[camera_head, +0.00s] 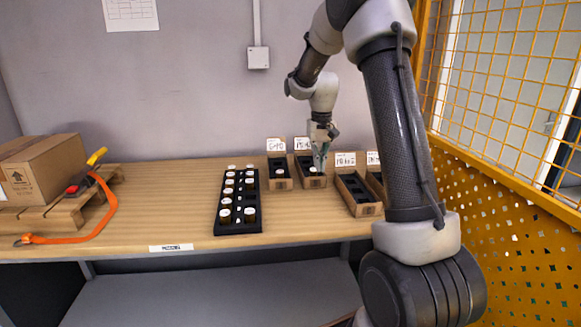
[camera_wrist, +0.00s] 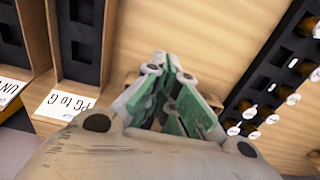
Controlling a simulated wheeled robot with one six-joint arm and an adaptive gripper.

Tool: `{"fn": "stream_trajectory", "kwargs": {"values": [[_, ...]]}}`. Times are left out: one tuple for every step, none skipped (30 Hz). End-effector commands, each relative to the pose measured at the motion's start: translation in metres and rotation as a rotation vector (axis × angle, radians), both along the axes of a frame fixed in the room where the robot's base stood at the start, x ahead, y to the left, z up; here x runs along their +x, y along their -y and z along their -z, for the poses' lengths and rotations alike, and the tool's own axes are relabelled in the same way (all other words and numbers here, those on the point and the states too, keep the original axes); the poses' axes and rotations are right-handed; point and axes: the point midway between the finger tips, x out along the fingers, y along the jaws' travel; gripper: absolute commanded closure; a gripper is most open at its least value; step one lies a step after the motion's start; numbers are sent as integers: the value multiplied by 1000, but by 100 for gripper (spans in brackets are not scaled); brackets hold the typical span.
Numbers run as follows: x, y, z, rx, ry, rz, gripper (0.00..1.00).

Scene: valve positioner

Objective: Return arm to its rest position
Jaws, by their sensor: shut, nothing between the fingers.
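My gripper (camera_head: 320,165) hangs down at the end of my arm, over or in front of the second small bin (camera_head: 312,183) from the left. Its fingers also show in the wrist view (camera_wrist: 172,62), with green pads drawn together and nothing between them. The fingers hide part of a brown item behind them in the wrist view. My arm reaches out over the wooden table (camera_head: 180,190), its upper links bent high. How far the fingertips are above the bin cannot be told.
A black rack (camera_head: 217,228) holds several white-capped items; it also shows in the wrist view (camera_wrist: 246,104). Other labelled bins (camera_head: 279,183) (camera_head: 366,210) stand near the gripper. A carton (camera_head: 45,170) on a pallet and an orange strap (camera_head: 75,238) lie left. A yellow mesh fence (camera_head: 500,190) borders the right.

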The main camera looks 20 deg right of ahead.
Motion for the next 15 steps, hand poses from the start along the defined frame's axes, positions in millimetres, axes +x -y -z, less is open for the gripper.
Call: {"fn": "stream_trajectory", "kwargs": {"values": [[0, 0, -1, 0, 0, 0, 100], [0, 0, -1, 0, 0, 0, 100], [0, 0, -1, 0, 0, -1, 100], [0, 0, -1, 0, 0, -4, 100], [0, 0, -1, 0, -1, -11, 100], [-4, -1, 2, 2, -10, -24, 100], [-9, -1, 6, 3, -22, -28, 100], [-15, -2, 10, 6, -37, -33, 100], [-26, -4, 17, 10, -60, -40, 100], [-37, -5, 18, 13, -73, -47, 100], [-50, -7, 16, 14, -83, -56, 100], [-67, -11, 9, 15, -87, -68, 100], [-78, -14, 3, 15, -86, -77, 100], [-90, -16, -3, 15, -83, -86, 100], [-105, -20, -12, 15, -77, -98, 100]]}}
